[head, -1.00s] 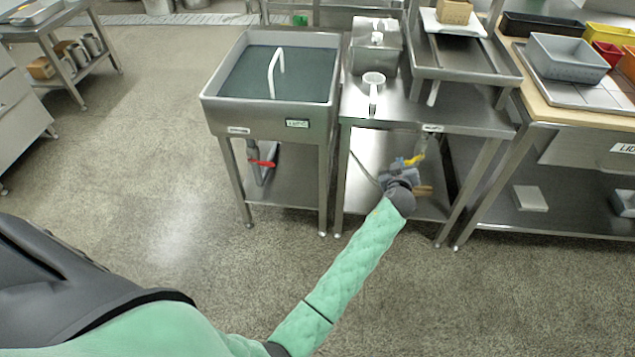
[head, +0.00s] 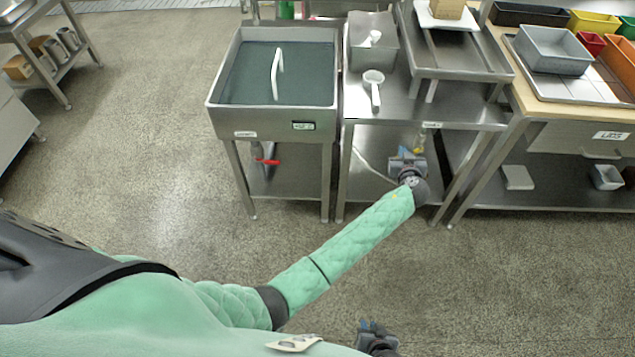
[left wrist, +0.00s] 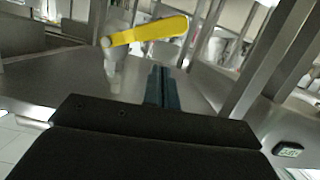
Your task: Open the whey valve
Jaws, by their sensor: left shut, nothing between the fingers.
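A valve with a yellow lever handle (head: 418,149) hangs under the steel table to the right of the sink. In the left wrist view the yellow handle (left wrist: 148,32) lies slantwise, its right end higher, with a pale fitting below its left end. My left gripper (head: 404,160) is under the table's front edge, close to the handle and partly hiding the valve. Its fingers (left wrist: 163,75) are shut and empty, pointing just below the handle, apparently apart from it. My right gripper (head: 374,332) is low at the bottom edge; its finger opening is unclear.
A second valve with a red handle (head: 266,161) is under the sink (head: 215,118). The table (head: 455,118) carries a white ladle (head: 374,88) and has a lower shelf and steel legs around my left arm. A workbench with bins stands at the right. The floor in front is clear.

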